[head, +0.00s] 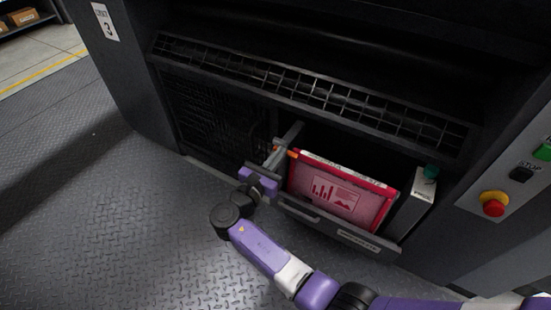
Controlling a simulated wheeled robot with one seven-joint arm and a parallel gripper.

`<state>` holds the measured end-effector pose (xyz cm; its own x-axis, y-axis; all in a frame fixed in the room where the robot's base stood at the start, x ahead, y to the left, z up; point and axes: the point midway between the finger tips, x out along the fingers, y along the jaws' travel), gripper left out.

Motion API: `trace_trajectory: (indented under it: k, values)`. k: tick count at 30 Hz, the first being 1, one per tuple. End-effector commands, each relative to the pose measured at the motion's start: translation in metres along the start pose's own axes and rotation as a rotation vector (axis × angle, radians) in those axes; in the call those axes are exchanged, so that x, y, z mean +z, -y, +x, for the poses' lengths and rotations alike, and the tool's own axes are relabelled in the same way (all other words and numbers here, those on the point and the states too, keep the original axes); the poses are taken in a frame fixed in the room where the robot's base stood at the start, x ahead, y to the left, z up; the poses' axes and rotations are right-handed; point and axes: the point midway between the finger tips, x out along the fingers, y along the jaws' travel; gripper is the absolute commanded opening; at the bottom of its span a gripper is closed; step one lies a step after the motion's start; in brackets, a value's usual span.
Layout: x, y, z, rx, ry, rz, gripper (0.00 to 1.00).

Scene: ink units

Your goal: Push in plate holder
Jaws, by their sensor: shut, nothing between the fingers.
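The plate holder (299,211) is a dark drawer-like frame low in the dark ink unit (135,70). It stands out from the opening. A pink-red plate (335,190) with a printed chart and text sits upright in it. My gripper (277,155) is shut and empty at the left end of the holder, by the frame's left side and the plate's upper left corner. I cannot tell whether its fingertips touch the holder. My purple arm reaches in from the bottom right.
A grey box (411,208) with a green top part is right of the plate. A control panel with a red button (494,203) and a black STOP button (521,173) is at the right. A grille (300,88) runs above. The metal floor (110,230) at left is clear.

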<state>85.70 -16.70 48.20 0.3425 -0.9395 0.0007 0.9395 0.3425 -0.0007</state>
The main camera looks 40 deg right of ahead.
Motion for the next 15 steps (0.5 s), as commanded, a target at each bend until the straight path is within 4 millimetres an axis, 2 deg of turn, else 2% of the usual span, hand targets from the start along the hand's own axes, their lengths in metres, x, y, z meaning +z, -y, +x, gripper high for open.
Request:
trace_trajectory:
  k: [15]
  values:
    - [0.000,0.002,0.097,-0.006,0.000,0.001,0.00]
